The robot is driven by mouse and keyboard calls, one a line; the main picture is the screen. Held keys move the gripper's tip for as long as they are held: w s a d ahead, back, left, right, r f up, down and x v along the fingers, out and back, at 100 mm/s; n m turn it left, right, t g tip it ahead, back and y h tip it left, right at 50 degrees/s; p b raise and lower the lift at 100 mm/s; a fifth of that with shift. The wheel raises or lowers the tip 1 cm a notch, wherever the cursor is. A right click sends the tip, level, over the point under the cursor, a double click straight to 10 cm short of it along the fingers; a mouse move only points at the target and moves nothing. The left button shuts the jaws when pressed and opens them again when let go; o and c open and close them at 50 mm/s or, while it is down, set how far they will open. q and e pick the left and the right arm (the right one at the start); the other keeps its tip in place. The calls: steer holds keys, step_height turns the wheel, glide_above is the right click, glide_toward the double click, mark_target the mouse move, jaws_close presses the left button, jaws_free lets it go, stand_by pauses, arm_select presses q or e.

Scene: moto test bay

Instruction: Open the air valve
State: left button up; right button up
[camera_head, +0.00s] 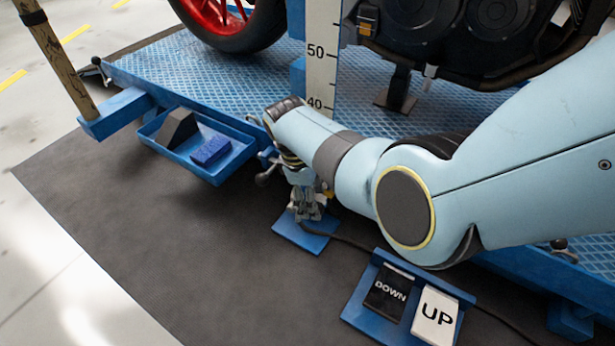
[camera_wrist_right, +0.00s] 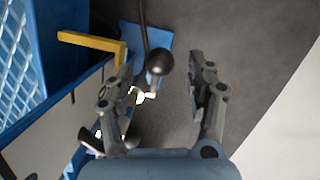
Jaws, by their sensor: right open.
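My right gripper (camera_head: 307,213) points down beside the edge of the blue lift platform, above a small blue floor plate (camera_head: 290,236). In the right wrist view the gripper (camera_wrist_right: 160,68) is open, with its two fingers apart. A black ball knob (camera_wrist_right: 159,61) on a silver stem shows between the fingertips; I cannot tell whether they touch it. A yellow L-shaped handle (camera_wrist_right: 95,42), which looks like the air valve's lever, sits at the platform edge, left of the fingers and apart from them. A bit of yellow (camera_head: 328,191) shows behind the gripper in the head view. My left gripper is not in view.
The blue platform (camera_head: 215,75) carries a motorcycle and a white scale. A blue tray (camera_head: 168,150) with a dark wedge and a blue block hangs at its side. A DOWN (camera_head: 390,292) and UP (camera_head: 436,317) pedal unit stands at the front. A dark hose crosses the mat.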

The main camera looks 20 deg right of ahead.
steer(key=v, duration=0.9)
steer(key=shift+r, duration=0.1)
steer(key=shift+c, duration=0.3)
